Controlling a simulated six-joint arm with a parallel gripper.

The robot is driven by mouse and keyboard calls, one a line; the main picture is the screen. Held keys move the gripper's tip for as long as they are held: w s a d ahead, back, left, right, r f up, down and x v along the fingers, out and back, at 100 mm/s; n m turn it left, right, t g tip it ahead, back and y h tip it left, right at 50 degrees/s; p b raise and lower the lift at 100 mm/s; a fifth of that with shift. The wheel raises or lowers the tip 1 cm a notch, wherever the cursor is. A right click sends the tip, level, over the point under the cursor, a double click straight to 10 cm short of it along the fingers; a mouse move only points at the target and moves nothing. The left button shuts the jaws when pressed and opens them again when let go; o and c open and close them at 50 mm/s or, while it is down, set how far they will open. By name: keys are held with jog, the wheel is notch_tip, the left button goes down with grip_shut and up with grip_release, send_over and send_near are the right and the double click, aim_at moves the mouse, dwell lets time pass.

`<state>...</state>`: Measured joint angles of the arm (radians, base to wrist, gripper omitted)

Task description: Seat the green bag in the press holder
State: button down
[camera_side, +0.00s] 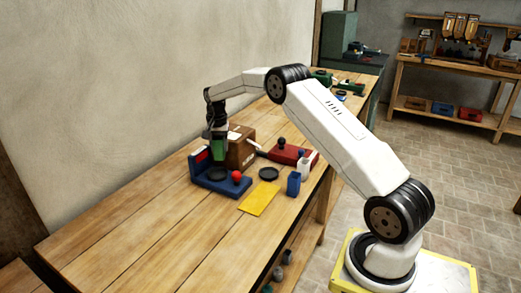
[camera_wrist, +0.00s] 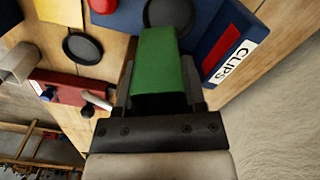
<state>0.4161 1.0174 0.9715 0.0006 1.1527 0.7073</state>
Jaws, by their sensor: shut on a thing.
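The green bag (camera_wrist: 160,62) is a smooth tapered block held between the two fingers of my gripper (camera_wrist: 160,92). In the side view the green bag (camera_side: 218,152) hangs below my gripper (camera_side: 217,138), over the blue fixture (camera_side: 210,185), which appears to be the press holder. The fixture has a dark round seat (camera_side: 217,174), a red ball knob (camera_side: 237,176) and an upright back wall. In the wrist view the dark round seat (camera_wrist: 168,12) lies just beyond the bag's far end and is partly cut off. I cannot tell whether bag and seat touch.
A cardboard box (camera_side: 241,153) stands close behind the fixture. A black round dish (camera_side: 268,174), yellow sheet (camera_side: 259,197), blue cup (camera_side: 294,184) and red device with a lever (camera_side: 290,154) lie to the right. The bench's near left is clear. A "CLIPS" label (camera_wrist: 236,58) shows beside the bag.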

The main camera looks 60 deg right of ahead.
jog(key=shift+w+a+f, duration=0.25)
jog(key=shift+w, duration=0.35)
jog(key=shift+f, duration=0.1)
jog(key=shift+f, duration=2.8)
jog(key=shift+f, duration=0.6)
jog(key=shift+c, duration=2.2)
grip_release()
jog(key=shift+r, duration=5.45)
